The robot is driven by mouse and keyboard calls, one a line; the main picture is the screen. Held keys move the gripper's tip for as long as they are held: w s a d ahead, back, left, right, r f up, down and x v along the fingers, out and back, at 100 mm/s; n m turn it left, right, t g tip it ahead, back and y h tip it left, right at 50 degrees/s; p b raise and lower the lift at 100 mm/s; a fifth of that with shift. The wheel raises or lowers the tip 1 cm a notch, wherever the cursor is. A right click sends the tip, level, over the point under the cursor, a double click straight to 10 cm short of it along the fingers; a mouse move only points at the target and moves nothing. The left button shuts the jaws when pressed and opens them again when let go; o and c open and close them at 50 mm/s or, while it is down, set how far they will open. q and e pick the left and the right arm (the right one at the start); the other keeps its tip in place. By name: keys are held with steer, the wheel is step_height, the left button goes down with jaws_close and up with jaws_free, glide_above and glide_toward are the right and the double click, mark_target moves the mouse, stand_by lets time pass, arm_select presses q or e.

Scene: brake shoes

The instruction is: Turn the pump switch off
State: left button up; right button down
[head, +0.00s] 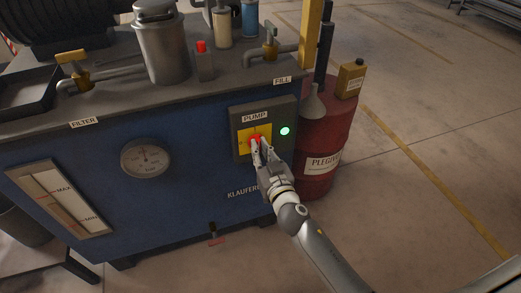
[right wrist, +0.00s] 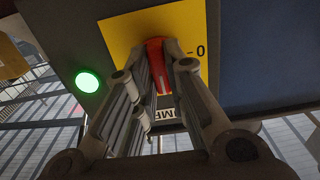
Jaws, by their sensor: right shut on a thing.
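The pump switch is a red knob (head: 255,138) on a yellow plate (head: 243,146), set in a dark box labelled PUMP on the front of the blue tank. My right gripper (head: 257,143) is shut on the red knob. In the right wrist view the knob (right wrist: 157,66) sits between the fingers, and a "0" mark shows on the yellow plate (right wrist: 130,33). A green lamp (head: 285,131) beside the switch is lit; it also shows in the right wrist view (right wrist: 87,82). My left gripper is not in view.
A round gauge (head: 146,158) and a level glass (head: 60,199) are on the tank front. A red drum (head: 326,140) stands close right of the switch box. Valves and canisters (head: 162,45) stand on the tank top.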

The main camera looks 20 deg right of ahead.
steer(key=shift+n, duration=0.3)
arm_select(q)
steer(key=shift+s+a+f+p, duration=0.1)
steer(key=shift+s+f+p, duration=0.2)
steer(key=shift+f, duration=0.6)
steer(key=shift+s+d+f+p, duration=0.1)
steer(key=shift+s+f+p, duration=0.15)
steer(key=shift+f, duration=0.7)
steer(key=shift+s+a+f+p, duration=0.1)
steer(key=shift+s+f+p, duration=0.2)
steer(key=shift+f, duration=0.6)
arm_select(e)
steer(key=shift+n, duration=8.8)
steer(key=c, duration=1.5)
jaws_free()
steer(key=shift+o, duration=0.2)
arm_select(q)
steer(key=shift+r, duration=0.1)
